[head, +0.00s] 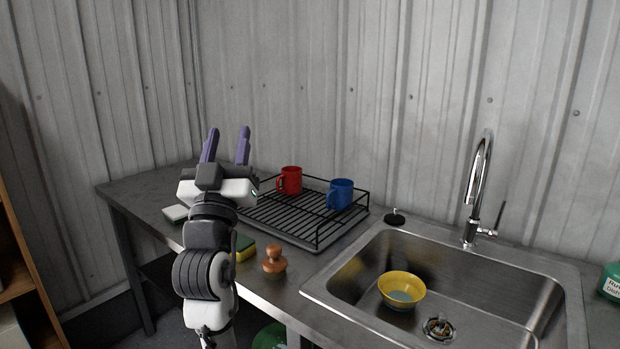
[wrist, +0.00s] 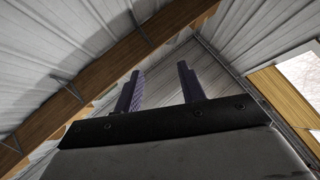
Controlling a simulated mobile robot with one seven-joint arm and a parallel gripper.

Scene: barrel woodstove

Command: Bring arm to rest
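My gripper (head: 227,143) points upward in the head view, above the counter and to the left of the dish rack. Its two purple fingers stand apart with nothing between them. The wrist view also shows my gripper (wrist: 158,88) with its fingers spread and empty, against the roof and wooden beams. My arm rises in front of the counter's front edge and hides part of the counter behind it.
A black dish rack (head: 318,242) holds a red mug (head: 290,180) and a blue mug (head: 340,194). A brown knobbed object (head: 274,261) and a sponge (head: 245,248) lie near my arm. A yellow bowl (head: 402,290) sits in the sink (head: 480,290), below the faucet (head: 478,190).

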